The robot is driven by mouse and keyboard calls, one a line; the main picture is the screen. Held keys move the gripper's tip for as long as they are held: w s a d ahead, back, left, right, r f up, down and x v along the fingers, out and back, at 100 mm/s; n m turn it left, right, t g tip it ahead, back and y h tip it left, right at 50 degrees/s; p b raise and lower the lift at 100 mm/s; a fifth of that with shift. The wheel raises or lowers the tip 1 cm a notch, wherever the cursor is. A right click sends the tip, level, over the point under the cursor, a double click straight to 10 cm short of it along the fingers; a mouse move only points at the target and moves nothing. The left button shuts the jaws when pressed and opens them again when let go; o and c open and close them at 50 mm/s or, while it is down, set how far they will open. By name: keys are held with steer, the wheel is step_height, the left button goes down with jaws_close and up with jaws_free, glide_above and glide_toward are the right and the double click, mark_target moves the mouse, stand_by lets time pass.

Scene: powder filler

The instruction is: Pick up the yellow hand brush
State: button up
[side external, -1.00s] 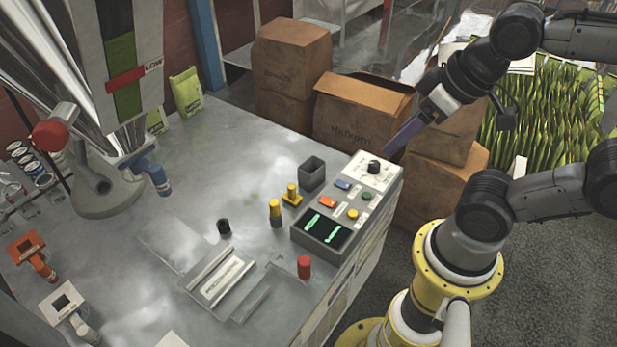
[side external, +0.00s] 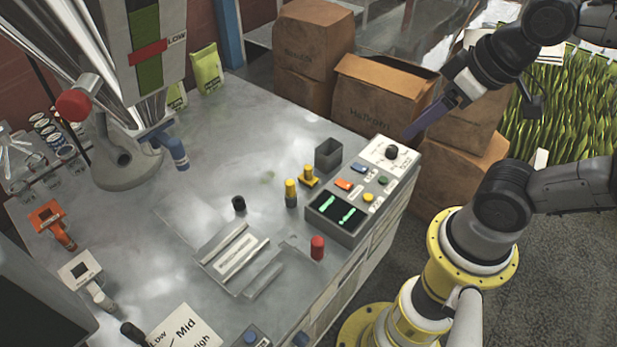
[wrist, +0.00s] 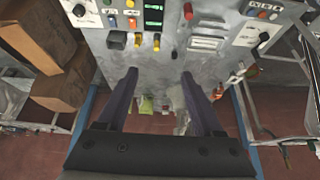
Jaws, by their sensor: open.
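Two small yellow things stand on the grey metal table (side external: 150,225), and I cannot tell for certain which is the hand brush. One is upright, with a yellow top and a dark lower part (side external: 291,192); the other is a yellow knob-like piece on a flat yellow base (side external: 308,178). Both also show near the top of the wrist view, as the upright yellow thing (wrist: 157,42) and the yellow piece with the base (wrist: 138,39). My gripper (side external: 420,125) is open and empty, above and right of the control panel, apart from both. Its dark purple fingers (wrist: 160,73) are spread wide.
The control panel (side external: 343,223) with coloured buttons is beside the yellow things, along with a grey open cup (side external: 328,154). A red cylinder (side external: 317,248) and a black cylinder (side external: 239,204) stand nearby. Cardboard boxes (side external: 380,100) are behind.

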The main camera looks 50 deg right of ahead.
steer(key=w+r+m+t, duration=0.1)
steer(key=w+r+m, duration=0.3)
steer(key=w, duration=0.1)
steer(key=m+g, duration=0.7)
steer(key=m, duration=0.3)
glide_above(308, 167)
steer(key=f, duration=4)
steer(key=shift+s+f, duration=0.3)
steer(key=shift+s, duration=0.1)
steer(key=shift+w+f, duration=0.25)
steer(key=shift+f, duration=1.3)
steer(key=shift+w+f, duration=0.2)
steer(key=shift+f, duration=1.35)
jaws_close()
